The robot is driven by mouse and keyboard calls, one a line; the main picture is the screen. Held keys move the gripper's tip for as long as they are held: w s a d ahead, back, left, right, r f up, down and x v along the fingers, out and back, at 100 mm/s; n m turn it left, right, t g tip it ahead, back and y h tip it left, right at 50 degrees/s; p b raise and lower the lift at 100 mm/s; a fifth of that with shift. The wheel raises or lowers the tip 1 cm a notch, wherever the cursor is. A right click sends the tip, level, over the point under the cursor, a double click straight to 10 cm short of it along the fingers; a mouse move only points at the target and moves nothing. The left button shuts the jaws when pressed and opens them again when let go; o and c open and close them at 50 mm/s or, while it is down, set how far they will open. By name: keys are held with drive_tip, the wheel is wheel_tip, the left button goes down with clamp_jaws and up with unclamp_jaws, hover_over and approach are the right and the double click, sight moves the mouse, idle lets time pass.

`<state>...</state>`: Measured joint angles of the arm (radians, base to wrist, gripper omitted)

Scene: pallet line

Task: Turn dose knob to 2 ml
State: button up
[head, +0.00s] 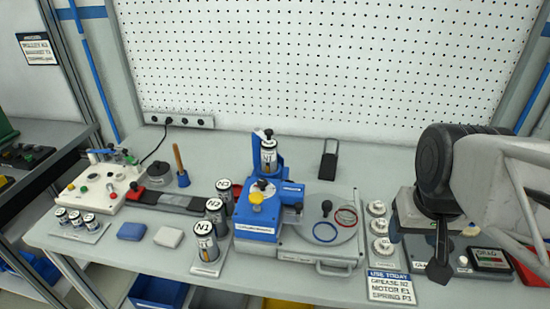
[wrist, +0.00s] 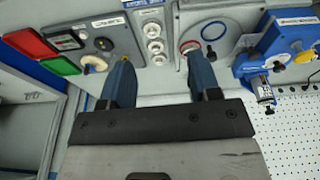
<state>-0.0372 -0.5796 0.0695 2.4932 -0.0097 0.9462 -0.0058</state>
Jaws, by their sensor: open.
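No knob carries a readable dose scale, so I cannot tell the set value. A grey panel (wrist: 125,35) at the upper left of the wrist view has a dark round knob (wrist: 103,44) and a yellowish round part (wrist: 95,65), partly behind my left finger. In the head view, this station (head: 462,268) is at the right, mostly hidden by my arm. The blue machine (head: 240,222) has a yellow knob (head: 257,198); it also shows in the wrist view (wrist: 285,45). My gripper (wrist: 161,75) is open and empty above the bench, its fingers apart; in the head view (head: 438,272) it hangs over the station.
A strip of white round parts (head: 380,228) stands left of the station. A round plate (head: 325,222) holds red and blue rings. Canisters N1 (head: 205,245), N2 and N3 stand left of the blue machine. A USE TODAY card (head: 392,287) lies at the front edge.

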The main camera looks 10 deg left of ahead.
drive_tip(key=w+a+r+n, duration=0.1)
drive_tip(key=w+a+n, duration=0.1)
drive_tip(key=w+a, duration=0.5)
drive_tip(key=n+g, duration=0.2)
drive_tip(key=n, duration=0.4)
hover_over(262, 181)
wheel_tip(262, 181, down, 4)
drive_tip(key=shift+f, duration=0.1)
drive_tip(key=shift+f, duration=0.15)
drive_tip(key=shift+f, duration=3.8)
drive_tip(key=shift+c, duration=0.2)
drive_tip(key=c, duration=0.9)
